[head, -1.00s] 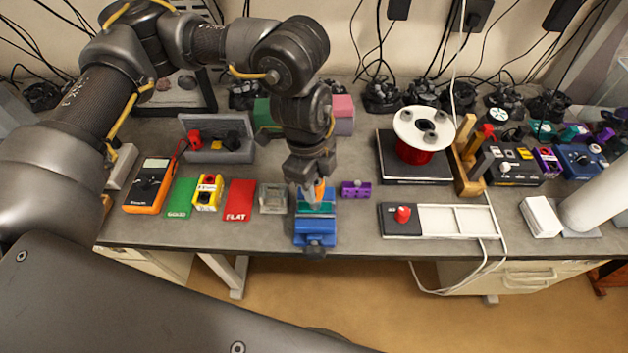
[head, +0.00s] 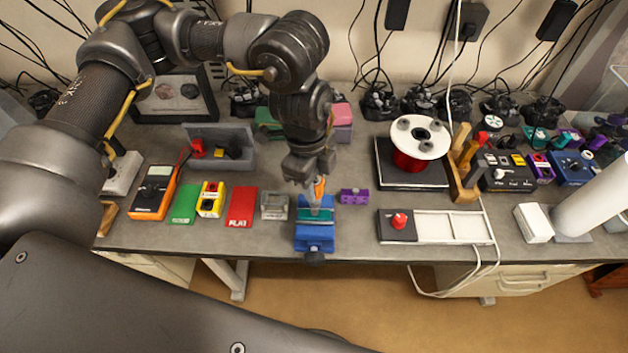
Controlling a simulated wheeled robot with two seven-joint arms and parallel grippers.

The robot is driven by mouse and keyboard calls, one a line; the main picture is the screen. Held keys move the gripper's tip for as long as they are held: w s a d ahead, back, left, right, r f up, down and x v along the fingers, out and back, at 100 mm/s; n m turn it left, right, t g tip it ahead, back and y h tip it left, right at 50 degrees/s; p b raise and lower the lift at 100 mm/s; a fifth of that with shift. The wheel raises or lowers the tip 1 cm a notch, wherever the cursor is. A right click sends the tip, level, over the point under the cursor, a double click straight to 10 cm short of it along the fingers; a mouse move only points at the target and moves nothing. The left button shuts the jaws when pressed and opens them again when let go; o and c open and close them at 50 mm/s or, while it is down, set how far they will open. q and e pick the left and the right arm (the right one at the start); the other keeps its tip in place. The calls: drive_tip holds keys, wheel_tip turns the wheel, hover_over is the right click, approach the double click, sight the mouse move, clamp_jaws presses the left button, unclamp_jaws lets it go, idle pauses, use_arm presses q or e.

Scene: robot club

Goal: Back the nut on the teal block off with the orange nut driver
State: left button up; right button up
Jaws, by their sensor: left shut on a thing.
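My left gripper (head: 315,184) points down over the front middle of the bench, shut on the orange nut driver (head: 320,187). Only a short orange part of the driver shows between and below the fingers. The driver stands above the teal block (head: 318,214), its lower end at or close to the block's top. The teal block sits in a blue vise (head: 315,236) at the bench's front edge. The nut is hidden or too small to make out, so I cannot tell whether the driver is seated on it. My right gripper is not in view.
Close left of the vise are a grey tray (head: 274,205) and a red card (head: 240,207). A purple block (head: 354,196) lies close right. Farther right are a white slotted board (head: 450,226) and a spool (head: 420,137). Bare bench lies between vise and board.

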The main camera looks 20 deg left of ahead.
use_arm(q)
drive_tip(key=shift+r+p, duration=1.2)
drive_tip(key=shift+r, duration=0.4)
drive_tip(key=shift+f, duration=0.1)
